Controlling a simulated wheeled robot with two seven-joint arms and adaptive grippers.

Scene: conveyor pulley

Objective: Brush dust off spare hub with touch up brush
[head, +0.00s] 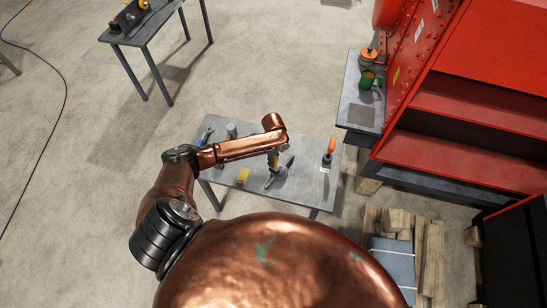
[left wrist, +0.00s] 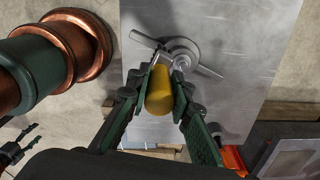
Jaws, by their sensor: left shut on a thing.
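My left gripper (left wrist: 160,88) is shut on the yellow handle of the touch up brush (left wrist: 159,98), above the table. The brush's pale front part points toward the spare hub (left wrist: 183,52), a grey round piece with thin arms sticking out. In the wrist view the brush tip overlaps the hub's near edge; I cannot tell whether they touch. In the head view the left gripper (head: 273,158) is over the hub (head: 277,178), partly hiding it and the brush. A dark green gripper part, likely my right gripper (left wrist: 22,142), shows at the lower left of the wrist view.
The grey table (head: 311,191) also holds a yellow block (head: 243,175), an orange-topped item (head: 329,153) and small grey items at the left. Wooden beams (head: 430,255) lie nearby.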

